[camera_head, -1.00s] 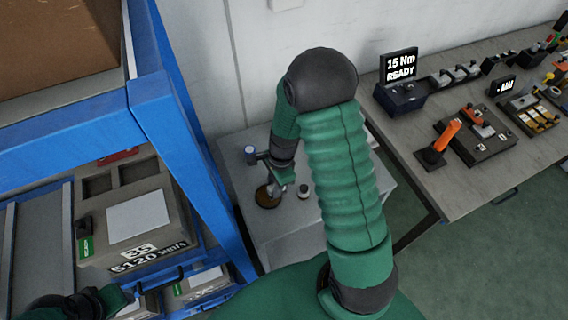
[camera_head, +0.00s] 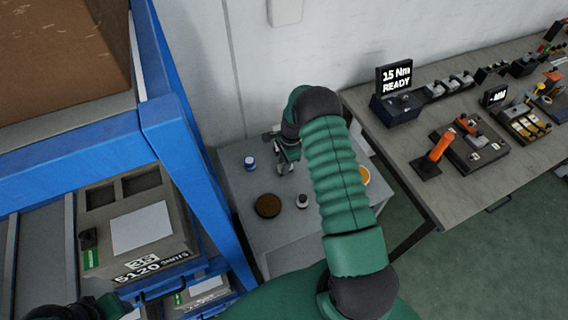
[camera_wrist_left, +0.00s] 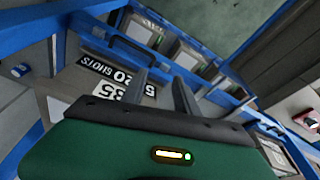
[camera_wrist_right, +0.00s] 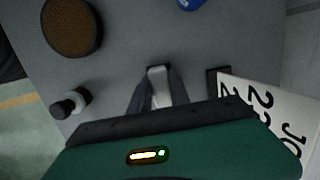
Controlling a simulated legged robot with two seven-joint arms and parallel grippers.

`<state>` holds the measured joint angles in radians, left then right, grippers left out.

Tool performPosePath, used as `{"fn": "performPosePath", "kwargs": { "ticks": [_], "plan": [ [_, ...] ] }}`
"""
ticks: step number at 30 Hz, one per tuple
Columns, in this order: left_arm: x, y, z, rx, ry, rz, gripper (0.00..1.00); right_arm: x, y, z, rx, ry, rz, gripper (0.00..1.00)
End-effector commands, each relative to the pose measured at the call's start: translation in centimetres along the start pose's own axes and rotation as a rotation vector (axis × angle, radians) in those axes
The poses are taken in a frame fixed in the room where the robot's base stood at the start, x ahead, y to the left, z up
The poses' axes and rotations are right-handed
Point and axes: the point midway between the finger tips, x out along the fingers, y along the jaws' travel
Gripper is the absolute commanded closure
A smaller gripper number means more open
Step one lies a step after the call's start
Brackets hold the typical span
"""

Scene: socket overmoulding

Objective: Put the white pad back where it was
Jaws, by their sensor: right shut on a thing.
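My right gripper (camera_wrist_right: 159,90) is shut on a small pale block, which I take to be the white pad (camera_wrist_right: 159,73); only its end shows between the fingertips. In the head view my right gripper (camera_head: 287,160) is over the back part of the grey side table (camera_head: 235,190). Whether the pad touches the tabletop I cannot tell. A dark square piece (camera_wrist_right: 217,79) lies right of the fingers in the right wrist view, beside a printed white card (camera_wrist_right: 262,110). My left gripper (camera_wrist_left: 161,92) is open and empty, near the grey machine box with the shot counter.
An orange round thing (camera_head: 364,175) is partly hidden by my right arm. A blue frame (camera_head: 185,140) rises at left; a workbench (camera_head: 470,185) stands right.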

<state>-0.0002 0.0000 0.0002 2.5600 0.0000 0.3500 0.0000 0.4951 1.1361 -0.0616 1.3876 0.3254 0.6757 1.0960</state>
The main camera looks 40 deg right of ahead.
Motion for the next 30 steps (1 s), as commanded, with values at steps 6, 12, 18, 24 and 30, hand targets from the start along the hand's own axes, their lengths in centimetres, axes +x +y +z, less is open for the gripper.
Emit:
{"fn": "performPosePath", "kwargs": {
  "ticks": [6, 12, 18, 24, 30],
  "plan": [
    [0.1, 0.0, 0.0, -0.001, 0.0, 0.0, 0.64, 0.2, 0.0, -0.1, 0.0, -0.002, 0.0, 1.0],
    [0.3, 0.0, 0.1, 0.0, 0.0, 0.0, 0.64, 0.4, 0.0, -0.2, 0.0, -0.002, 0.0, 0.64],
    [0.3, 0.0, 0.1, 0.0, 0.0, 0.0, 0.64, 0.4, 0.0, -0.2, 0.0, -0.002, 0.001, 0.55],
    [-0.1, 0.0, 0.0, 0.0, 0.0, 0.0, 0.64, -0.1, 0.0, -0.1, 0.0, -0.002, 0.0, 0.55],
    [0.6, 0.0, 0.1, 0.0, 0.0, 0.0, 0.64, -3.5, -0.2, -0.1, -0.001, 0.0, -0.006, 0.55]
  ]
}}
